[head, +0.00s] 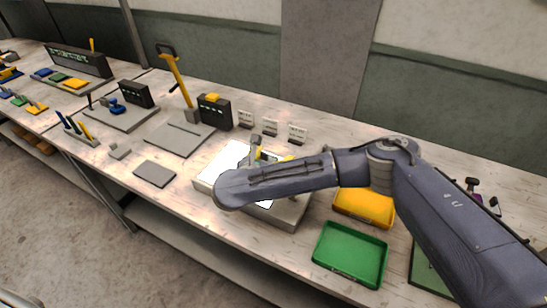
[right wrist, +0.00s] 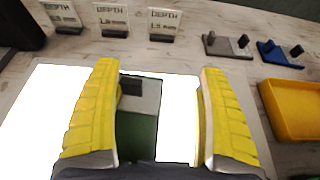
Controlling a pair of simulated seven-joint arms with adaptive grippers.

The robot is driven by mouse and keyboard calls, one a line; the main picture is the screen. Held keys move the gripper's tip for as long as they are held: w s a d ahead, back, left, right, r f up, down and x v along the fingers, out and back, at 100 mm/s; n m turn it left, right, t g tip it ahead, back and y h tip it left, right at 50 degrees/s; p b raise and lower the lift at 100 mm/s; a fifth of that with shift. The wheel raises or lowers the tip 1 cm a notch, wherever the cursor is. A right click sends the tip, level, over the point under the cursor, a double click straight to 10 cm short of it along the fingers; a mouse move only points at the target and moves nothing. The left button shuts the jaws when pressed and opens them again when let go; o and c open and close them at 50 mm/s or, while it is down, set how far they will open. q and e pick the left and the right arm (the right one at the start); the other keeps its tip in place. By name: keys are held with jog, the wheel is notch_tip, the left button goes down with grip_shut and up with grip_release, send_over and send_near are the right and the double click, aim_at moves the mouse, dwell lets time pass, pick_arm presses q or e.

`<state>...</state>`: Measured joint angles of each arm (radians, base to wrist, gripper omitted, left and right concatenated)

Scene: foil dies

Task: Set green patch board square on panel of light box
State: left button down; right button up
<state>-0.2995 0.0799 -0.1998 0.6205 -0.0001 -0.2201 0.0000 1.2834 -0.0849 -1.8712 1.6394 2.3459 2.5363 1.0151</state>
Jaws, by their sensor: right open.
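The light box (head: 291,213) stands mid-bench in the head view, partly hidden behind my right arm. Its bright white panel (right wrist: 40,115) fills the middle of the right wrist view. The green patch board (right wrist: 142,135) shows between my right fingers over the panel, with a paler grey part and a dark upright knob at its far end. My right gripper (right wrist: 158,72) is open; its yellow fingers stand either side of the board, with a clear gap on the right. The left finger is close to the board; contact cannot be told. The board's near end is hidden. My left gripper is out of view.
Depth cards (right wrist: 112,20) stand behind the box. A yellow tray (head: 363,208) and a green tray (head: 350,254) are at right. A grey plate (head: 154,173) lies left.

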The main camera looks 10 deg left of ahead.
jog(key=shift+s+f, duration=0.3)
jog(key=v, duration=1.1)
jog(key=shift+a+r, duration=0.15)
jog(key=shift+r, duration=0.2)
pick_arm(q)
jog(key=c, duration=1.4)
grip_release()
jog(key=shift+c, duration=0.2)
pick_arm(e)
jog(key=shift+s, duration=0.2)
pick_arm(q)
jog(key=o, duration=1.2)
